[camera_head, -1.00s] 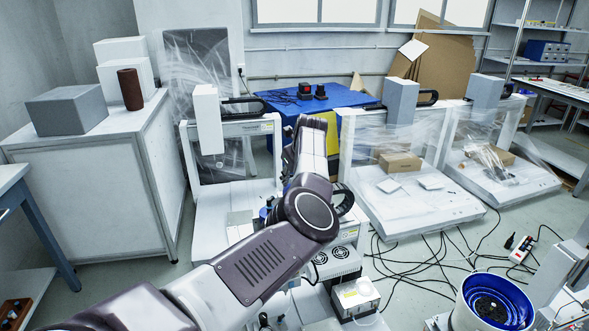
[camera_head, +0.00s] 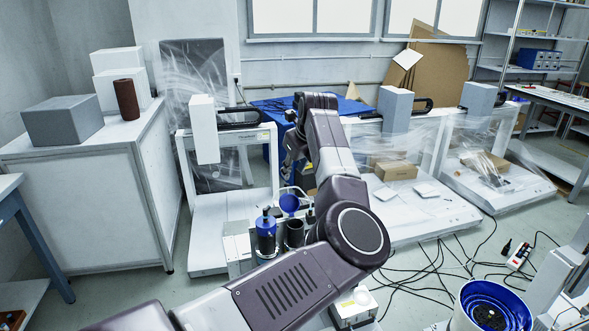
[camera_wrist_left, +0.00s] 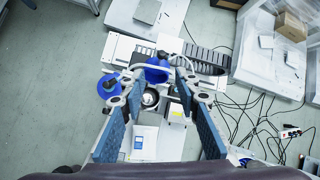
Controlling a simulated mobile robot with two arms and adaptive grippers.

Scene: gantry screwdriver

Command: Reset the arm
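My left arm reaches up through the middle of the head view and bends over at the top. Its gripper (camera_head: 292,152) hangs over the near screwdriver station, partly hidden by the arm. In the left wrist view the two blue-padded fingers (camera_wrist_left: 160,88) are spread apart with nothing held between them. Below them is the station, with a blue cup-like part (camera_wrist_left: 157,71) and a black cable chain (camera_wrist_left: 206,61). In the head view a blue-and-black cylinder (camera_head: 265,234) stands on the station, left of my forearm. My right gripper is not in view.
A white gantry (camera_head: 201,130) stands behind the station. A white cabinet (camera_head: 95,205) with boxes is at left. Plastic-covered machines (camera_head: 425,205) stand at right. Cables (camera_head: 430,270) cross the floor, and a blue bowl feeder (camera_head: 493,308) is at lower right.

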